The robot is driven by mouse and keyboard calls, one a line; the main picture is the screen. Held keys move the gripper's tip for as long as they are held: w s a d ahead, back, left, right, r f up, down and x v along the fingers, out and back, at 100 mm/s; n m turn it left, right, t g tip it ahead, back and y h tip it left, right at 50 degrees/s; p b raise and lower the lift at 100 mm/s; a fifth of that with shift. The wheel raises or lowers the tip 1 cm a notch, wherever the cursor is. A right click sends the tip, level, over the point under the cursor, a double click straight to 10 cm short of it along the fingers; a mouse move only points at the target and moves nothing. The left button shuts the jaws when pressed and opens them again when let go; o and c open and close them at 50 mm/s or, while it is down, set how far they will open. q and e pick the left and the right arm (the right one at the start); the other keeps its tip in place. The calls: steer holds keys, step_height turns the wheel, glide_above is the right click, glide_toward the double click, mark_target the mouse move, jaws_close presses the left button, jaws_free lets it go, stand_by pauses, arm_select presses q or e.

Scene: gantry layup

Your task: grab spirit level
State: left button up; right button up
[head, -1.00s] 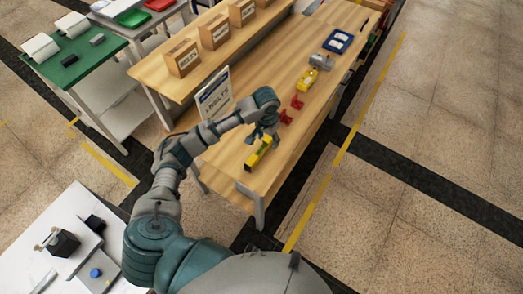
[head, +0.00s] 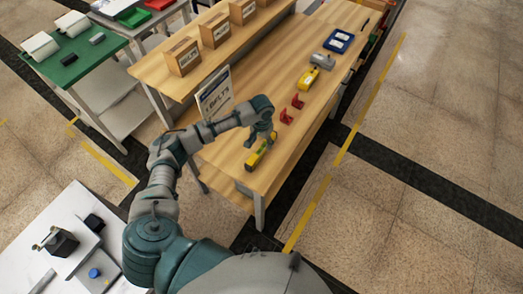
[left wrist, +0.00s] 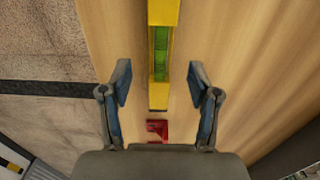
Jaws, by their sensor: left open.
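The yellow spirit level (head: 256,156) lies on the near end of the wooden table (head: 226,160). In the left wrist view the level (left wrist: 159,95) runs up the picture between my fingers, with its green vial showing. My left gripper (head: 269,140) is above the far part of the level in the head view and covers some of it. In the left wrist view the gripper (left wrist: 160,85) is open, with one blue-padded finger on each side of the level and a gap on both sides. My right gripper is not in view.
Two red brackets (head: 286,116), a yellow tool (head: 309,78), a grey item (head: 321,61) and a blue tray (head: 338,41) line the table's right side. A sign (head: 214,94) and cardboard boxes (head: 183,58) stand to the left.

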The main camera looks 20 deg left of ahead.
mark_target(261, 147)
arm_select(q)
step_height(261, 147, down, 5)
steer(key=shift+a, duration=0.15)
jaws_close()
steer(key=shift+r, duration=0.1)
